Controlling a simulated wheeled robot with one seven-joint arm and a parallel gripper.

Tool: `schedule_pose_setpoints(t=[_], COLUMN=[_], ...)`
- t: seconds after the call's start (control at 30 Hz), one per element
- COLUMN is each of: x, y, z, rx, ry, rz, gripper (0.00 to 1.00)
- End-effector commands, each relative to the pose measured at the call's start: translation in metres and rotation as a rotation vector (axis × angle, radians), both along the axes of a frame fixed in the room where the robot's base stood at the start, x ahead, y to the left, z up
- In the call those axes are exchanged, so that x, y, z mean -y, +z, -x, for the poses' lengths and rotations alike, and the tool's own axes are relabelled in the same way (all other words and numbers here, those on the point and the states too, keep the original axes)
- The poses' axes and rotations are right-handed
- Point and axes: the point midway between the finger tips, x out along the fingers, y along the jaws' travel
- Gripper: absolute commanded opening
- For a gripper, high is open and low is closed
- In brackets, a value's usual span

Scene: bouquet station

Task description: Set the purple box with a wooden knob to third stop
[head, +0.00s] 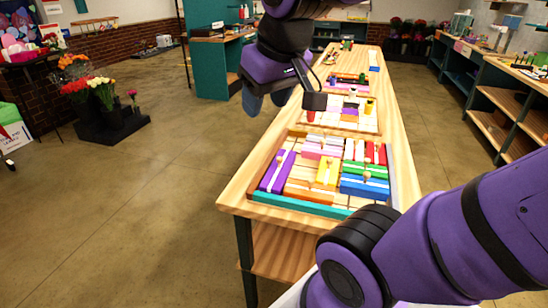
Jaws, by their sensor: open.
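The purple box (272,176) lies long-ways at the left side of the nearest wooden tray (262,197) on the long table. A small pale knob shows near its far end. Orange, yellow and pink blocks lie to its right. My gripper (267,103) is open and hangs in the air beyond the purple box, near the table's left edge in the picture. It appears empty and apart from the box. The stop marks along the box's path are too small to make out.
Green, blue, red and white blocks (365,186) fill the tray's right side. A second tray (367,126) of blocks lies farther along the table (400,150). My arm crosses the lower right. Flower buckets (110,122) stand on the floor at left, with open floor between.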

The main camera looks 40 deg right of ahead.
Motion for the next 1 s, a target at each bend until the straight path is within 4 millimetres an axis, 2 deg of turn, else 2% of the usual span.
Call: schedule_pose_setpoints(t=[0.27, 0.57, 0.77, 1.0], x=[0.019, 0.064, 0.103, 0.157], y=[-0.006, -0.033, -0.065, -0.118], z=[-0.041, -0.113, -0.157, -0.200], rx=[-0.057, -0.155, -0.221, -0.293], ry=[-0.036, -0.091, -0.120, -0.156], rz=[0.020, 0.035, 0.029, 0.004], gripper=[0.51, 0.51, 0.51, 0.51])
